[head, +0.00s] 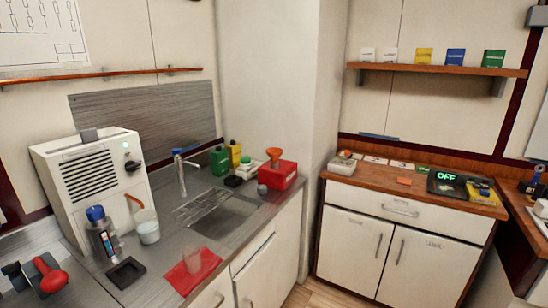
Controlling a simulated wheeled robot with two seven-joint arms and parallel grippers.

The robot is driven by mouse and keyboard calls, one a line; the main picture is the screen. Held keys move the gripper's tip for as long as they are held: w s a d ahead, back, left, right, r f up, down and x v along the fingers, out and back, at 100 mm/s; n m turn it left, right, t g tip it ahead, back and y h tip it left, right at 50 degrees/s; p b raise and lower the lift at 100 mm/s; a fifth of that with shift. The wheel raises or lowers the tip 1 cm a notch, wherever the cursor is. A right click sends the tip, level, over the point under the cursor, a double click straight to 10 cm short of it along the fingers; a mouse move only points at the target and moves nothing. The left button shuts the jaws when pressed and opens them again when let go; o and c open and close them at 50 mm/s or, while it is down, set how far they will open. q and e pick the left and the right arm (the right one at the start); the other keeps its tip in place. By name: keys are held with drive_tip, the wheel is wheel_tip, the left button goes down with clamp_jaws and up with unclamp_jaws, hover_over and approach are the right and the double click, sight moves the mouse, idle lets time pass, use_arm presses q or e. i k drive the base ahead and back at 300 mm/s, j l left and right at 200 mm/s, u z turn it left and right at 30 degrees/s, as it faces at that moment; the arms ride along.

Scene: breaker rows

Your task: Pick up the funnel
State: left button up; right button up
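A small orange funnel-shaped piece (273,154) shows at the back of the left counter, wide end up and narrowing downward. It is at the back left of a red box (279,175); I cannot tell whether it rests on the box or stands behind it. Neither of my grippers is in view.
A sink (222,213) with a tap (181,172) lies in front of the red box. Green (219,160) and yellow (235,153) containers stand left of it. A white machine (80,190) stands left.

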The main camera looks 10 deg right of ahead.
sight(275, 159)
drive_tip(key=i+l+u, duration=0.1)
drive_tip(key=i+l, duration=0.25)
drive_tip(key=i+l+u, duration=0.1)
drive_tip(key=i+l, duration=0.3)
drive_tip(key=i+l+u, duration=0.1)
drive_tip(key=i+l, duration=0.3)
drive_tip(key=i+l+u, duration=0.1)
drive_tip(key=i+l, duration=0.25)
drive_tip(key=l, duration=0.15)
drive_tip(key=i+l+u, duration=0.1)
drive_tip(key=i+l, duration=0.25)
drive_tip(key=l, duration=0.15)
drive_tip(key=i+l+u, duration=0.1)
drive_tip(key=i+l, duration=0.2)
drive_tip(key=l, duration=0.2)
